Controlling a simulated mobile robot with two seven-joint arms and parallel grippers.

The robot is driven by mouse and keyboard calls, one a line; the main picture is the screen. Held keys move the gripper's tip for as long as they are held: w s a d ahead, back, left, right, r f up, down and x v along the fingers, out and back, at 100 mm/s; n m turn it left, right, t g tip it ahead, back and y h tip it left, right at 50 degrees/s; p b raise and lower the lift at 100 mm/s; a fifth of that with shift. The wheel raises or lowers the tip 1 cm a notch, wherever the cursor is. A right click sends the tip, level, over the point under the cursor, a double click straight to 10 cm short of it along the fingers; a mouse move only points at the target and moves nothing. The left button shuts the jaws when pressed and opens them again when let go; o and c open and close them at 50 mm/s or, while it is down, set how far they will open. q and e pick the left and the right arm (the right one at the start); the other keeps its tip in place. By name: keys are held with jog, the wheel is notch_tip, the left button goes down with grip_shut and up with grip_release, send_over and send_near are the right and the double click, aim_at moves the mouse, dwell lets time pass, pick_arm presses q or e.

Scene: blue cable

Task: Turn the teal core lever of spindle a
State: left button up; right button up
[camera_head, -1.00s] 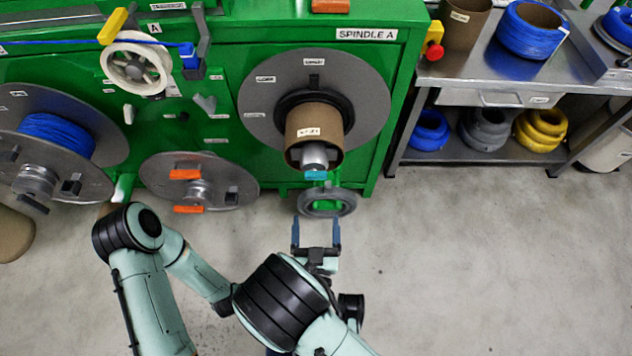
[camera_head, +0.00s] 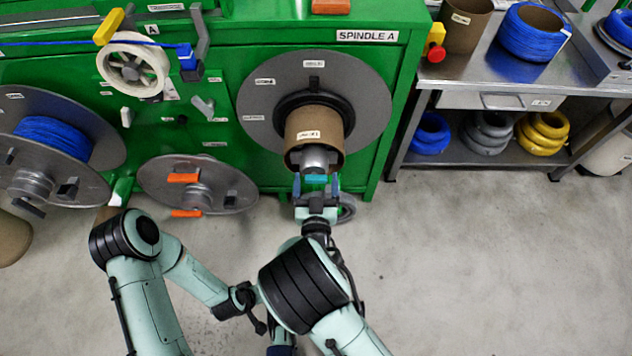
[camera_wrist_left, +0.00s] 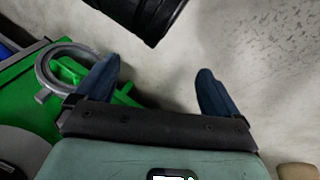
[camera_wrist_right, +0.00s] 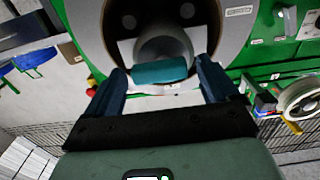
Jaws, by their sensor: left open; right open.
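Spindle a is the grey disc (camera_head: 368,85) on the green machine, with a brown cardboard core (camera_head: 314,126) around a metal shaft end. The teal core lever (camera_head: 316,179) sits at the front of the shaft. It lies crosswise in the right wrist view (camera_wrist_right: 159,72). My right gripper (camera_head: 316,186) is open with its blue fingers on either side of the lever. In the right wrist view the fingers (camera_wrist_right: 161,82) stand apart with the lever between and just beyond them; contact cannot be told. My left gripper (camera_wrist_left: 155,85) is open and empty in the left wrist view.
A grey ring-shaped handwheel (camera_head: 347,208) is partly hidden behind my right gripper; it also shows in the left wrist view (camera_wrist_left: 67,68). An orange-levered lower spindle (camera_head: 235,185) is to the left. A metal bench (camera_head: 455,75) stands right. The floor in front is clear.

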jog(key=c, duration=1.1)
jog(key=shift+o, duration=0.2)
jog(key=shift+n+p, duration=0.6)
jog(key=shift+n, duration=0.2)
jog(key=n+p, duration=0.2)
jog(key=n, duration=0.3)
jog(key=shift+s+a+r+p, duration=0.1)
jog(key=shift+a+p, duration=0.05)
jog(key=shift+p, duration=0.25)
jog(key=n+p, duration=0.1)
jog(key=n, duration=0.3)
jog(key=shift+a, duration=0.1)
jog(key=n+p, duration=0.1)
jog(key=n, duration=0.1)
jog(key=shift+a+n, duration=0.1)
jog(key=shift+n, duration=0.7)
pick_arm(q)
jog(key=s+d+r+g+h, duration=0.1)
jog(key=s+d+r+g, duration=0.2)
jog(key=s+r, duration=0.4)
jog(key=shift+s+d+r+m+p, duration=0.35)
jog(key=shift+s+d, duration=0.35)
jog(key=shift+s, duration=0.6)
pick_arm(e)
jog(key=shift+a+n, duration=0.1)
jog(key=shift+n, duration=1.7)
jog(key=shift+f, duration=0.2)
